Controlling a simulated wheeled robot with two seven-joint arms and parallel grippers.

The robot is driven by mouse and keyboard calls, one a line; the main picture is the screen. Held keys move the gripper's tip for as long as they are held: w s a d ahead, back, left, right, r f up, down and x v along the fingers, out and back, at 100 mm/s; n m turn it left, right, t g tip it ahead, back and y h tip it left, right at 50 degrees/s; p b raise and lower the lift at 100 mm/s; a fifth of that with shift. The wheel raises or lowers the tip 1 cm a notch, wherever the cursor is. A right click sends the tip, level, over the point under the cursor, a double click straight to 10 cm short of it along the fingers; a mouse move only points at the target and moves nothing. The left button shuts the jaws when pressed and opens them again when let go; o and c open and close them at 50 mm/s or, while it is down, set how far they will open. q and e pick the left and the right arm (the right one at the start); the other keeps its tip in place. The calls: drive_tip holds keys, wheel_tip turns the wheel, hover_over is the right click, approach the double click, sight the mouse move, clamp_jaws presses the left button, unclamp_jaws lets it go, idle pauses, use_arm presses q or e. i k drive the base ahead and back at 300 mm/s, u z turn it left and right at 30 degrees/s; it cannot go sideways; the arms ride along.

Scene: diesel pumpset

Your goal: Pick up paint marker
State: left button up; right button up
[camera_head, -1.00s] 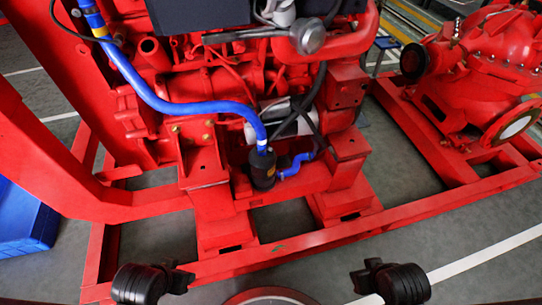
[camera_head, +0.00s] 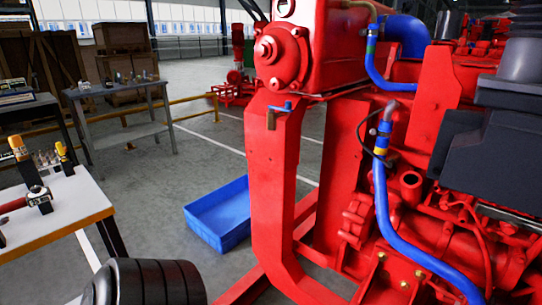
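No paint marker can be clearly made out. A white-topped table (camera_head: 60,220) at the left edge holds small tools. Among them are an upright yellow-and-orange item (camera_head: 18,148) and a smaller yellow-and-black item (camera_head: 63,152); I cannot tell whether either is the paint marker. A black ribbed part of my own arm shows at the bottom left, in front of the table. Neither gripper's fingers are in view.
The red pumpset (camera_head: 280,190) with its blue hose (camera_head: 384,205) fills the right side. A blue crate (camera_head: 222,212) sits on the floor beside it. A grey workbench (camera_head: 125,134) and wooden crates (camera_head: 122,38) stand farther back left. Grey floor between is open.

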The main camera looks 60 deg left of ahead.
sight(59, 145)
drive_tip(key=k, duration=0.5)
drive_tip(key=u, duration=2.75)
drive_tip(key=i, duration=1.15)
